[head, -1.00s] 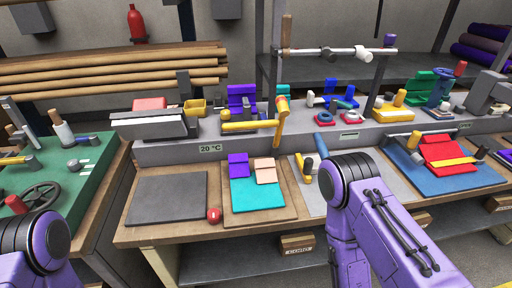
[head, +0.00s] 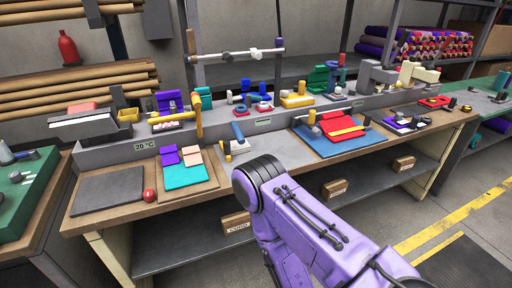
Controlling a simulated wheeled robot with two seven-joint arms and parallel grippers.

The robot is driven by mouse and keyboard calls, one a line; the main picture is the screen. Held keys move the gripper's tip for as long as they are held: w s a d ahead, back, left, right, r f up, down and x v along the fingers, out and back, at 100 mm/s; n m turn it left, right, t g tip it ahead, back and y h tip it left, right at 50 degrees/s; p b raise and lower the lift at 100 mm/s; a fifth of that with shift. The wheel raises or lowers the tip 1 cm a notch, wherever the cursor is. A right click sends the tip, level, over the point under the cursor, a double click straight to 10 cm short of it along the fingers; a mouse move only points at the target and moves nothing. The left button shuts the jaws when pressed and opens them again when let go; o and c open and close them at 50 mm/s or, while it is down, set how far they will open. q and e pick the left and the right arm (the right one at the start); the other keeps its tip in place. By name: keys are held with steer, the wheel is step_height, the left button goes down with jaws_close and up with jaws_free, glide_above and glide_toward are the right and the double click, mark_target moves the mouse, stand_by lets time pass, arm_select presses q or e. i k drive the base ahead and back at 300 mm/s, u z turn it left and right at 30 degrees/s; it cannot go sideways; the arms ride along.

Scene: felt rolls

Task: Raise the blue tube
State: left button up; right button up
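A short blue tube (head: 238,132) stands tilted on the bench, at the left side of a pale grey sheet (head: 260,145) in the head view. A small yellow-and-black piece stands close to its foot. Whether they touch I cannot tell. Another blue upright piece with a red top (head: 341,66) stands on the raised shelf at the back. My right arm comes in from the bottom right, in front of the bench, and its bent purple joint covers part of the bench's front edge. Neither gripper shows, so their positions relative to the tube are hidden.
A blue mat (head: 345,149) with a red folded piece (head: 338,122) lies right of the tube. A turquoise sheet (head: 188,176), a red ball (head: 149,196) and a dark plate (head: 108,191) lie to the left. A grey raised ledge (head: 160,143) runs behind.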

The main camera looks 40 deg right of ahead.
mark_target(238, 133)
steer(key=k, duration=0.15)
steer(key=z, duration=1.1)
